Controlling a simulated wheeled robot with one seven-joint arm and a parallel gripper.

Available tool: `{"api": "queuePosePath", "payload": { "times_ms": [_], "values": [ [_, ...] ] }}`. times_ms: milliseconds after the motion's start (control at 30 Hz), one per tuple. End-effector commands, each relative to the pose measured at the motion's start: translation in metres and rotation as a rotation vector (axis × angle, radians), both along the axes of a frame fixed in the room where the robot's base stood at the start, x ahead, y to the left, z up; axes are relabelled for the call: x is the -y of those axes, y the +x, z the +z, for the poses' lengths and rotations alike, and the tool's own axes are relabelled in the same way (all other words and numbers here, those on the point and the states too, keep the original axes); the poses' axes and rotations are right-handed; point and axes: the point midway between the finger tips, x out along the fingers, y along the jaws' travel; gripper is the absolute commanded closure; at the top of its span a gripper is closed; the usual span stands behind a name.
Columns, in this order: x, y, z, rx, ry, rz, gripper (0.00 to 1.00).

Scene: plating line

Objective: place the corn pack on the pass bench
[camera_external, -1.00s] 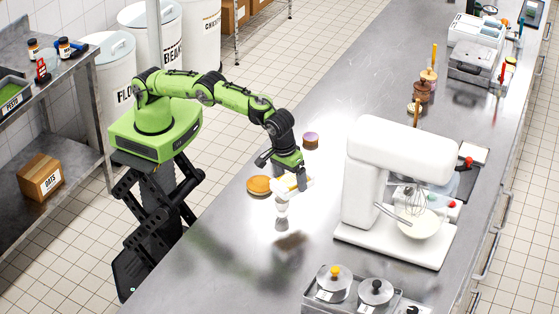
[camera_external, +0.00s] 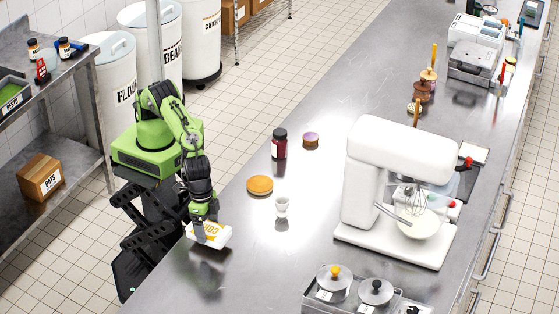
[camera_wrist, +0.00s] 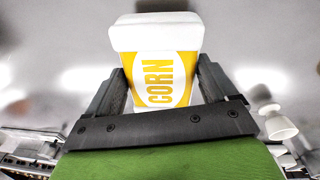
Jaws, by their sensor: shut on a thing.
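The corn pack (camera_external: 212,236) is a white box with a yellow label reading CORN. My gripper (camera_external: 199,229) is shut on it at the near-left edge of the steel bench (camera_external: 263,262). In the wrist view the pack (camera_wrist: 157,75) sits between the two dark fingers (camera_wrist: 160,92), its label facing the camera. In the external view the pack lies tilted, low over the bench edge; I cannot tell whether it touches the surface.
A white mixer (camera_external: 375,180) and a tray of lidded pots (camera_external: 352,292) stand right. The front bench surface is clear.

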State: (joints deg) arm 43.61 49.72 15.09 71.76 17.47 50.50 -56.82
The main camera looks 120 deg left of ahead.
Motion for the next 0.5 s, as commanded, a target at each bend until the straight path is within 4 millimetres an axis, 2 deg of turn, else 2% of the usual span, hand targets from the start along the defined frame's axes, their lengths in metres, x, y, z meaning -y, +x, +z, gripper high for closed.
{"api": "queuePosePath", "payload": {
  "times_ms": [33, 133, 467, 500],
  "values": [
    [0.0, 0.0, -0.012, 0.001, 0.002, 0.0, 0.63],
    [0.0, 0.001, -0.022, 0.002, -0.001, 0.001, 0.63],
    [0.0, 0.001, -0.025, 0.003, -0.001, 0.003, 0.63],
    [0.0, 0.001, -0.026, 0.002, 0.0, 0.003, 0.13]
  ]
}}
